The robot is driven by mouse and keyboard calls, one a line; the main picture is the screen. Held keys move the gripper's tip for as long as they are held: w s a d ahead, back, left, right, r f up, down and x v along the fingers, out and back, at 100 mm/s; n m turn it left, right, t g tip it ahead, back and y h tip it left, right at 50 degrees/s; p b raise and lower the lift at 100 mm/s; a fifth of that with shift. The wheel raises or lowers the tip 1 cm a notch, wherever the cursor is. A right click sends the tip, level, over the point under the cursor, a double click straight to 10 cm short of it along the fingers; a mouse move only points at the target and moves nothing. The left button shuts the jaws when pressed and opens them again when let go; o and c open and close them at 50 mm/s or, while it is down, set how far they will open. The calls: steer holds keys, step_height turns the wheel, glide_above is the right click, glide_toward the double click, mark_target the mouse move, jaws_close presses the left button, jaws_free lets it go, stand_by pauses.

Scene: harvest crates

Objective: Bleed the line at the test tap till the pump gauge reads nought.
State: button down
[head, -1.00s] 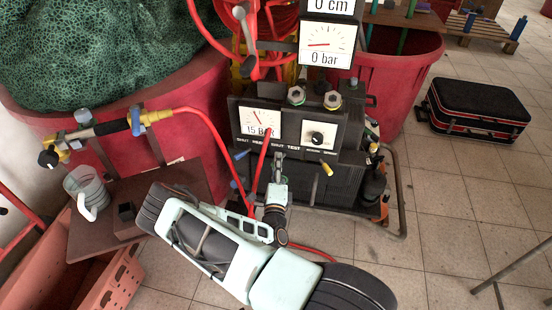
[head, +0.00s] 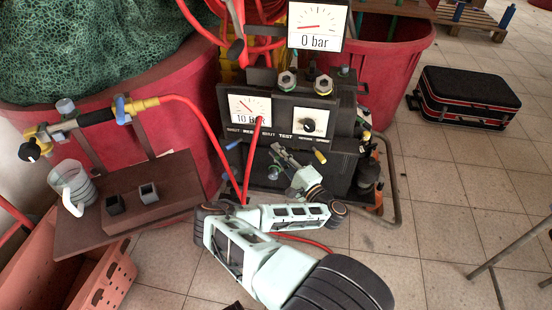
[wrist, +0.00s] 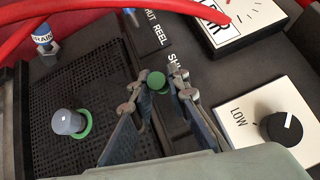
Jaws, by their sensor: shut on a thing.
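My gripper (wrist: 155,78) is shut on a small green knob (wrist: 157,84) on the dark pump panel, seen between the fingertips in the wrist view. In the head view my gripper (head: 283,156) is at the panel's front below the TEST label; the knob is hidden there, and I cannot tell its turn. The panel gauge (head: 243,106) reads about 10 bar, its unit partly covered by a red hose. A second gauge (head: 317,25) above it reads 0 bar.
A selector dial (head: 309,127) sits right of the panel gauge. A grey knob with a green ring (wrist: 68,122) stands nearby. Red hoses cross the panel front. A clear jug (head: 72,186) stands on a brown board at left. A black case (head: 463,97) lies on the floor at right.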

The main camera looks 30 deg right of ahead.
steer(key=shift+y+b, duration=0.3)
steer(key=c, duration=1.8)
jaws_free()
steer(key=shift+c, duration=0.2)
